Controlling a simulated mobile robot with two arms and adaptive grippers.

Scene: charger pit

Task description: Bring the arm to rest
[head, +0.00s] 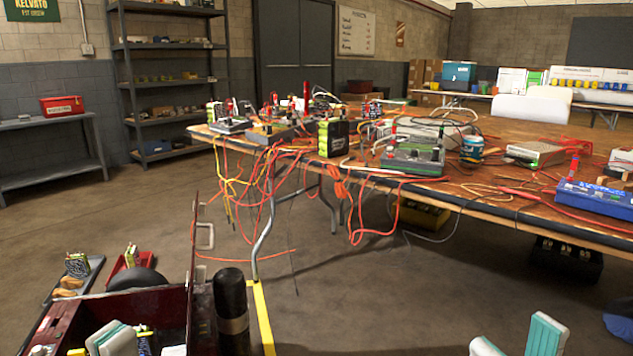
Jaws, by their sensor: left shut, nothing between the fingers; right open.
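My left gripper (111,338) shows at the bottom left, its pale teal-and-white finger pads together with nothing seen between them. It is in front of the dark red box-like structure (72,318). My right gripper (517,342) shows at the bottom right, its two pads apart and empty, over the floor in front of the table. Only the fingertips of both grippers are in view; the arms behind them are cut off by the frame's lower edge.
A wooden table (480,190) crosses the right, crowded with chargers and batteries. Red and yellow cables (232,180) hang off its left end. A black cylinder (230,305) stands beside a yellow edge (263,318). Shelves (170,75) stand behind. The central floor is open.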

